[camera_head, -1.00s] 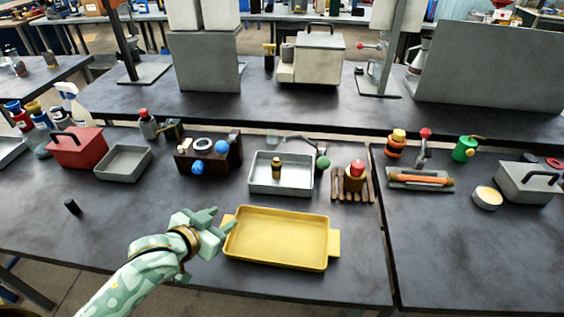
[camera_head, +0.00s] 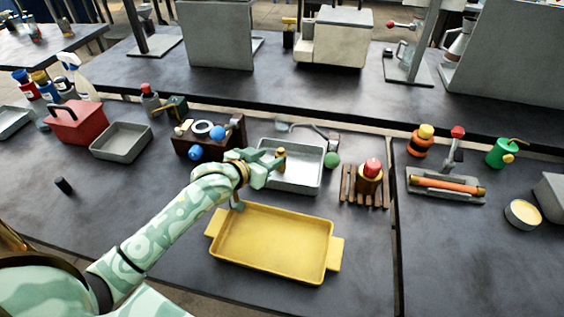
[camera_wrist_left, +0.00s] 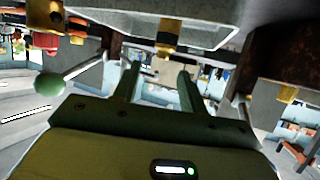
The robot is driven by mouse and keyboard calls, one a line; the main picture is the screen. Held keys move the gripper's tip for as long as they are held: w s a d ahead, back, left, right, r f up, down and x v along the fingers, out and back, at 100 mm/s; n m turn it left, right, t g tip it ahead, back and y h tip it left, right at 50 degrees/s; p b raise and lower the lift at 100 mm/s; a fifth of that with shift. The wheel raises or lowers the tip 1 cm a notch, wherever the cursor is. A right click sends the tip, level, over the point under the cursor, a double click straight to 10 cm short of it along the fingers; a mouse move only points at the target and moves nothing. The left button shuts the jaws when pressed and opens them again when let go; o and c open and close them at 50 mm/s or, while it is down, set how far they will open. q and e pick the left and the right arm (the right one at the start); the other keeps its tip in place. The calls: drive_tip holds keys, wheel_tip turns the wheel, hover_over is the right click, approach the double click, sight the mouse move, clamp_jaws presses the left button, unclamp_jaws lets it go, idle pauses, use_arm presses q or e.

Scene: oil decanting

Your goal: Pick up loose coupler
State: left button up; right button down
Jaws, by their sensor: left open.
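A small brass-and-black fitting, which looks like the loose coupler (camera_head: 281,153), stands in the grey tray (camera_head: 310,187), near its left side. My left gripper (camera_head: 270,163) is open at that tray's left edge, beside the coupler and very close to it. In the left wrist view the coupler (camera_wrist_left: 168,36) shows yellow and black just beyond the two spread fingers (camera_wrist_left: 158,82), with nothing between them. The fingers partly cover the coupler's lower part in the head view, and I cannot tell if they touch it. My right gripper is not in view.
A yellow tray (camera_head: 272,277) lies in front of the grey tray. A dark box with blue knobs (camera_head: 232,136) stands at left, a wooden rack with a red-topped part (camera_head: 372,168) at right. A green ball (camera_head: 331,160) is near the tray's right edge. The front left table is mostly clear.

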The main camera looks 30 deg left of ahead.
sight(279, 151)
use_arm(q)
drive_tip(key=shift+w+f, duration=0.2)
drive_tip(key=shift+w, duration=0.1)
drive_tip(key=b+x, duration=0.1)
drive_tip(key=x, duration=0.1)
drive_tip(key=b+x, duration=0.1)
drive_tip(key=x, duration=0.1)
drive_tip(key=shift+a+f, duration=0.1)
drive_tip(key=shift+a, duration=0.15)
drive_tip(key=shift+w+d, duration=0.1)
drive_tip(key=shift+w, duration=0.3)
drive_tip(key=shift+s, duration=0.1)
drive_tip(key=shift+c, duration=0.3)
drive_tip(key=c, duration=0.7)
